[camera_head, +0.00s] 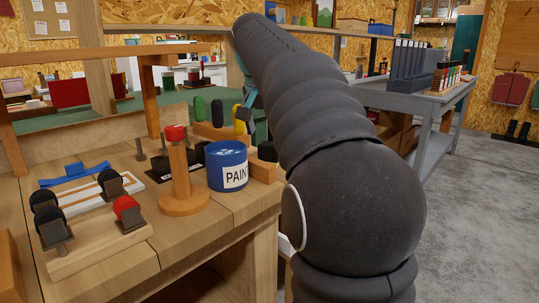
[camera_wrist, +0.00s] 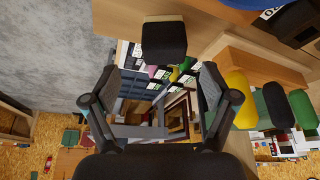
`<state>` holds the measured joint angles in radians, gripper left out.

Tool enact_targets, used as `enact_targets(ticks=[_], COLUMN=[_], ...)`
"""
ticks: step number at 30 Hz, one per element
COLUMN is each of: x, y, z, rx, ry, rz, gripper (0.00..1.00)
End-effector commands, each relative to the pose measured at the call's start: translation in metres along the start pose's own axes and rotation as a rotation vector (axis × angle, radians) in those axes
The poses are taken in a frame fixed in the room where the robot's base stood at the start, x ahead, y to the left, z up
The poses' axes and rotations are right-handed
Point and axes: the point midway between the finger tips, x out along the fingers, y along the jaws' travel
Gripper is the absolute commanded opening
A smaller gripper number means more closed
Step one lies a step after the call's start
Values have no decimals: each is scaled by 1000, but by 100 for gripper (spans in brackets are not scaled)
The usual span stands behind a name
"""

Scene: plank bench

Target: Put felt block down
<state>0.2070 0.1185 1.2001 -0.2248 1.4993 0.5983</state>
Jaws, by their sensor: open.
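A dark block (camera_wrist: 163,42), which looks like the felt block, is at the top middle of the wrist view, by the wooden bench edge. A dark rounded shape beside the paint can in the head view (camera_head: 268,151) may be the same block. My gripper (camera_wrist: 160,75) is open, with its two fingers spread wide and nothing between them. The block lies just beyond the fingertips, apart from both. In the head view my arm hides most of the gripper.
A blue paint can (camera_head: 227,167) and a wooden stand with a red top (camera_head: 182,170) are on the bench. Yellow (camera_wrist: 240,97), green and black rounded pieces stand close to one finger. A rack with black and red knobs (camera_head: 92,232) fills the front left.

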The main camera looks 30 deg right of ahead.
Motion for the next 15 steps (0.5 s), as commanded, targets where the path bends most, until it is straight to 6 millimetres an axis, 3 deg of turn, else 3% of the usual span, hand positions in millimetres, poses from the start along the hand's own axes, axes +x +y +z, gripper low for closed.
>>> enact_targets(ticks=[5, 15], x=[10, 52], y=[-2, -6], z=[1, 2], rx=[-2, -2], ry=[-2, -1], rz=[0, 0], gripper=[85, 85])
